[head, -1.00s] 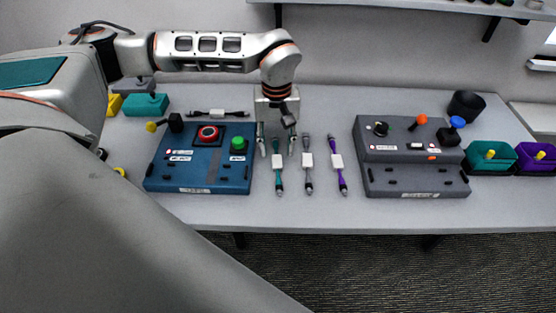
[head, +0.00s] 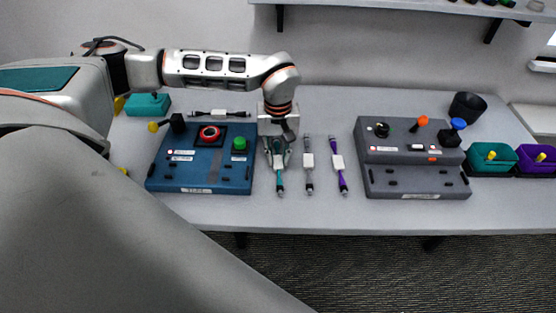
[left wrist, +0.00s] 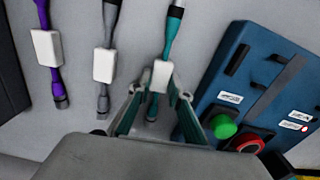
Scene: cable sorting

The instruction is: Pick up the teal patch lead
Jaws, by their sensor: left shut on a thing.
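The teal patch lead (head: 280,178) lies on the table right of the blue box, with a white tag at its middle. It also shows in the left wrist view (left wrist: 172,38). My left gripper (head: 278,156) is down at the table and shut on the teal patch lead near its tag. My right gripper is in neither view.
A grey lead (head: 309,178) and a purple lead (head: 341,177) lie close on the right. The blue box (head: 205,172) is close on the left. A grey box (head: 415,178), a teal bin (head: 492,160) and a purple bin (head: 537,165) stand farther right.

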